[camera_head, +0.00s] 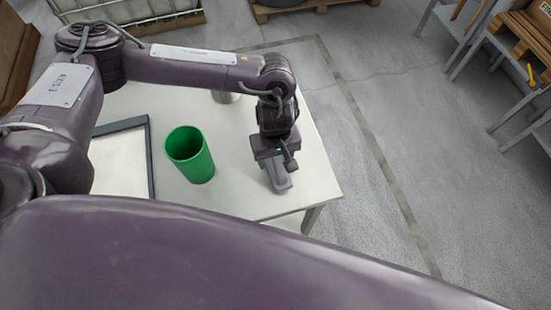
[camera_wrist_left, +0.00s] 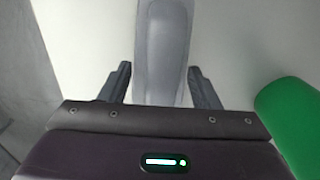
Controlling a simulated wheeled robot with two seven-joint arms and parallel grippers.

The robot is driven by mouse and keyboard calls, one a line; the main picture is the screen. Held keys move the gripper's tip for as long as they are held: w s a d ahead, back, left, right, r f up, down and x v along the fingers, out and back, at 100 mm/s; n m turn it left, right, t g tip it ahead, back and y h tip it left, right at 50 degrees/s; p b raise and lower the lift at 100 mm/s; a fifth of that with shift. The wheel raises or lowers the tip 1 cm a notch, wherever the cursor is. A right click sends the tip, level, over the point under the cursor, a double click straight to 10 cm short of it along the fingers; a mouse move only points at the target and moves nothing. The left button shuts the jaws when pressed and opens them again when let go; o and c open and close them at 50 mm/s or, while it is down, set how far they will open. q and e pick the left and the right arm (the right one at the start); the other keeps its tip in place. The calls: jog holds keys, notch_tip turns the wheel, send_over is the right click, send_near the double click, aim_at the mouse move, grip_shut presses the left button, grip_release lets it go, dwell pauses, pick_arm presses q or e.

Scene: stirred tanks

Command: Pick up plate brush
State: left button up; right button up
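A grey, elongated object, which I take to be the plate brush (camera_wrist_left: 163,50), runs lengthwise between my fingers in the left wrist view. In the head view a grey part of it (camera_head: 280,182) shows below my gripper, near the right edge of the white table (camera_head: 240,205). My left gripper (camera_head: 276,163) points down over it. Its two dark fingers (camera_wrist_left: 162,85) stand apart, one on each side, with a visible gap to the object on both sides. The near end of the object is hidden behind the gripper body. My right gripper is not in view.
A green cup (camera_head: 198,160) stands on the table left of the gripper, and it also shows in the left wrist view (camera_wrist_left: 292,115). A dark-framed tray (camera_head: 151,165) lies further left. A metal object (camera_head: 226,97) stands behind, partly hidden by my arm.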

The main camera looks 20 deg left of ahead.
pick_arm(q)
jog(key=c, duration=0.6)
jog(key=shift+r, duration=0.1)
jog(key=shift+r, duration=0.55)
jog(key=shift+r+b, duration=0.85)
jog(key=shift+r, duration=8.55)
